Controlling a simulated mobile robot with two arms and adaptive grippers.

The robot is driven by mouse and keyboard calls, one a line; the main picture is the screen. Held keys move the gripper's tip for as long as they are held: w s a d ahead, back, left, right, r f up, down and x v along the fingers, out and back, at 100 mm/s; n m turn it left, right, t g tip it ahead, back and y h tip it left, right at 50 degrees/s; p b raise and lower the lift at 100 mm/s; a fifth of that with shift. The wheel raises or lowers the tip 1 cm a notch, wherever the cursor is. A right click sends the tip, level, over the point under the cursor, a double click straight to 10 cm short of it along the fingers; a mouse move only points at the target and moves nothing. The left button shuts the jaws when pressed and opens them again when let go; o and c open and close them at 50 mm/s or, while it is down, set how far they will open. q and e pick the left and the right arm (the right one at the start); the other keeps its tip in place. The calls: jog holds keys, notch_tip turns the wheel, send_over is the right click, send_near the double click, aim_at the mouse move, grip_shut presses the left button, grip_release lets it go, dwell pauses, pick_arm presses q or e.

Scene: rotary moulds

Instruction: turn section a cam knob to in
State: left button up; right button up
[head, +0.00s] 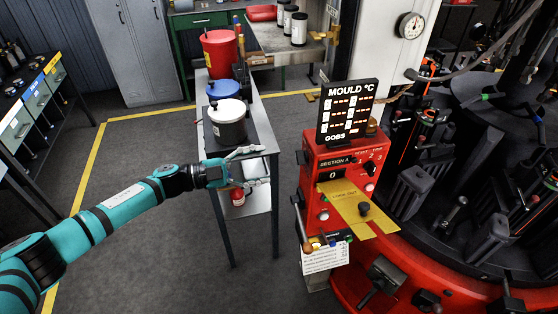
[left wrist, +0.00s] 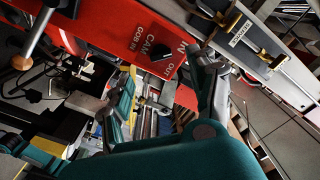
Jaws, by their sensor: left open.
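The cam knob (left wrist: 159,52) is a small black knob on a red panel (left wrist: 115,28) in the left wrist view, beside white lettering with CAM, OUT and IN. The way it points is too small to tell. In the head view the red control box (head: 311,180) carries a SECTION A label, and I cannot tell which of its small knobs is the cam knob. My left gripper (head: 262,166) is open and empty, left of the box and apart from it. One grey finger shows right of the knob in the left wrist view. My right gripper is not in view.
A yellow plate (head: 345,197) and a black MOULD display (head: 346,112) sit on the box. A narrow grey table (head: 236,151) with a white-lidded pot (head: 228,121) stands behind my left gripper. The rotary machine (head: 470,170) fills the right. The floor at lower middle is clear.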

pick_arm(q)
jog(key=shift+v, duration=1.6)
jog(key=w+a+f+n+t+y+b, duration=0.1)
jog(key=w+a+f+n+t+y, duration=0.2)
jog(key=f, duration=0.6)
jog(key=a+f+n+t+y+b, duration=0.1)
jog(key=f+n+t+y+b, duration=0.2)
jog(key=f+n, duration=0.45)
jog(key=s+a+f+n+y, duration=0.2)
jog(key=s+f, duration=0.2)
jog(key=f, duration=0.4)
jog(key=s+a+f+n+y, duration=0.1)
jog(key=s+a+f+y, duration=0.15)
jog(key=f, duration=0.55)
jog(key=s+a+f+n+y, duration=0.2)
jog(key=s+f+y, duration=0.15)
jog(key=f, duration=0.45)
jog(key=s+f+n+g+y+b, duration=0.1)
jog(key=s+f+g, duration=0.2)
jog(key=s+f, duration=0.4)
jog(key=s+f+n+g+y, duration=0.1)
jog(key=s+f+g, duration=0.3)
jog(key=s, duration=1.7)
jog(key=s+f+n+g+y+b, duration=0.1)
jog(key=s+f+n+g, duration=0.2)
jog(key=s+f, duration=0.8)
jog(key=s+a, duration=0.1)
jog(key=s, duration=0.3)
jog(key=shift+f+g+b, duration=0.3)
jog(key=shift+b, duration=0.05)
